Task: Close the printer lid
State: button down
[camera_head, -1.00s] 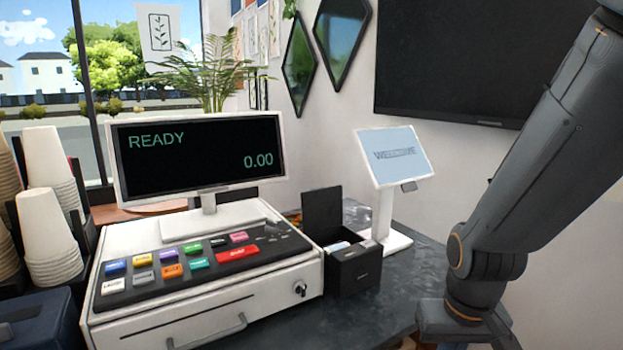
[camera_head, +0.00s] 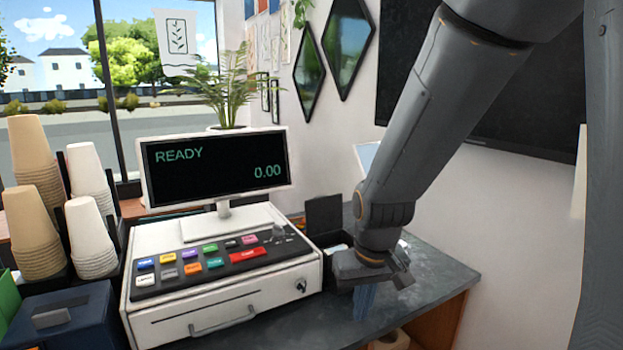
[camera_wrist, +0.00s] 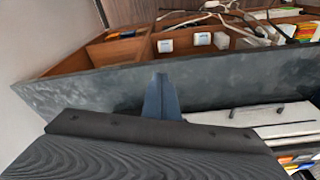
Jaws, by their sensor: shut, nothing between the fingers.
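The printer (camera_head: 335,242) is a small black box on the counter, right of the cash register. Its black lid (camera_head: 323,214) stands open, upright at the back of the box. My arm and wrist hide the right part and much of the front of the printer in the head view. My gripper (camera_head: 365,298) hangs over the counter in front and to the right of the printer, its blue fingers pointing down. The fingers are together and empty; they also show in the wrist view (camera_wrist: 160,98). I cannot make out the printer in the wrist view.
The white cash register (camera_head: 225,295) with its READY screen (camera_head: 215,165) stands left of the printer. A white tablet stand (camera_head: 366,157) is mostly hidden behind my arm. The counter (camera_head: 440,268) is clear to the right. Wooden shelves (camera_wrist: 120,50) with cables lie below its edge.

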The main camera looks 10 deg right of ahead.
jog(key=w+r+n, duration=0.1)
jog(key=w+r, duration=0.5)
jog(key=w, duration=0.8)
jog(key=w+a+r+n+p, duration=0.1)
jog(key=w+r, duration=0.5)
jog(key=w, duration=0.9)
jog(key=w+a+r+n+p, duration=0.1)
jog(key=w+r, duration=0.6)
jog(key=w, duration=0.8)
jog(key=shift+w+y, duration=0.2)
jog(key=shift+y, duration=0.2)
jog(key=shift+a, duration=0.1)
notch_tip(320, 180, down, 9)
jog(key=s+b, duration=0.1)
jog(key=b, duration=0.3)
jog(key=shift+s+d, duration=0.25)
jog(key=shift+s, duration=0.1)
jog(key=shift+f, duration=0.1)
